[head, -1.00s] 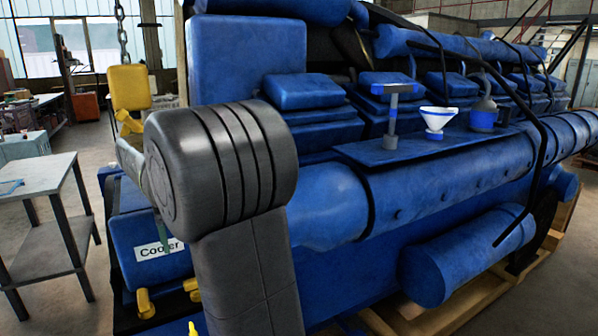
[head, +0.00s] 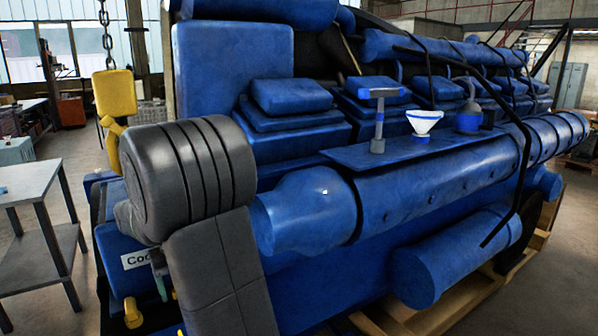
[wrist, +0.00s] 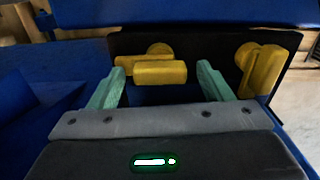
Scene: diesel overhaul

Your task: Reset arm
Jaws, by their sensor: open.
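My gripper (wrist: 158,88) shows in the wrist view with its two green fingers spread wide apart. It is open, with nothing held between the fingers. A yellow handle (wrist: 160,73) lies beyond and between the fingertips, on a dark panel of the blue engine. Whether the fingers touch it cannot be told. A second yellow handle (wrist: 262,72) is to the right, outside the fingers. In the head view my arm stands in front of the engine's left end and hides most of the gripper.
The large blue diesel engine (head: 305,210) fills the middle on wooden pallets. A shelf on it holds a blue-grey T-shaped tool (head: 379,120), a white funnel (head: 424,121) and a blue can (head: 469,119). A grey table (head: 25,182) stands left. A yellow hoist block (head: 115,92) hangs from a chain.

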